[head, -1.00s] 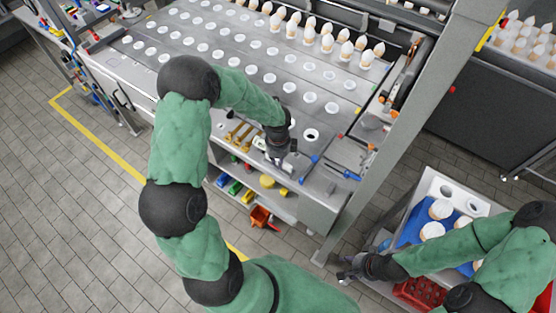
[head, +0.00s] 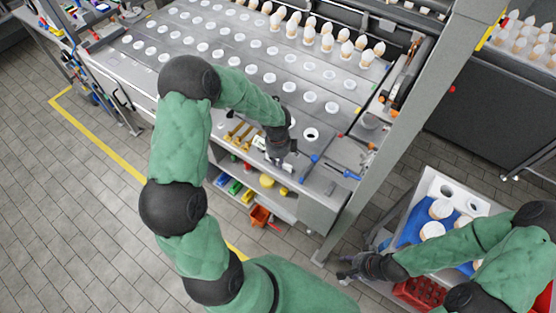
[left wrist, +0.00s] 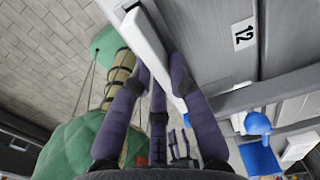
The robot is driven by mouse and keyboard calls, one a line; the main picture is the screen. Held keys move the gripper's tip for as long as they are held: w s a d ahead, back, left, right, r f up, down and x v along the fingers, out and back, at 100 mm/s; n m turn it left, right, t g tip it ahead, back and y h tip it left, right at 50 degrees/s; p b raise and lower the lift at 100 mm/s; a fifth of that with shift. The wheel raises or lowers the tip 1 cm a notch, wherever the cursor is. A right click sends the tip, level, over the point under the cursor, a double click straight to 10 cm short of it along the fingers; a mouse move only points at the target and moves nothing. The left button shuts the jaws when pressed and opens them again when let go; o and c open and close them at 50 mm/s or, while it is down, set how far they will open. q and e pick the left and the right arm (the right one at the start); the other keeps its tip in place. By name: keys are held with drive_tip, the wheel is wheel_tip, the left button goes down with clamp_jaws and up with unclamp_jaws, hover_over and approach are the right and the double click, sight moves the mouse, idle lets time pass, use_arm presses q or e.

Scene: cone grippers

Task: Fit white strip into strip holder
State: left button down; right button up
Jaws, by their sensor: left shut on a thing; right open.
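The white strip (left wrist: 148,38) is long and narrow in the left wrist view. It runs from the top edge down between the fingers of my left gripper (left wrist: 162,78), which is shut on it. In the head view my left gripper (head: 279,160) is low at the front edge of the large table, and the strip is mostly hidden there. My right gripper (head: 348,270) is open and empty, left of the cart and away from the table.
The grey table (head: 215,70) bears rows of white round cups and several cones at the back. Yellow tools (head: 238,132) and blue-handled tools (head: 312,160) lie near its front edge. Coloured bins (head: 235,187) stand on the shelf below. A metal post (head: 385,140) rises at the table's right.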

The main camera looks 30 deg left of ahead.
drive_tip(key=shift+f, duration=0.3)
drive_tip(key=shift+r, duration=0.2)
idle(0.4)
drive_tip(key=shift+r, duration=0.3)
drive_tip(key=shift+r+p, duration=0.15)
drive_tip(key=shift+p, duration=0.25)
idle(3.8)
drive_tip(key=shift+r+p, duration=0.3)
drive_tip(key=shift+r, duration=0.2)
idle(2.1)
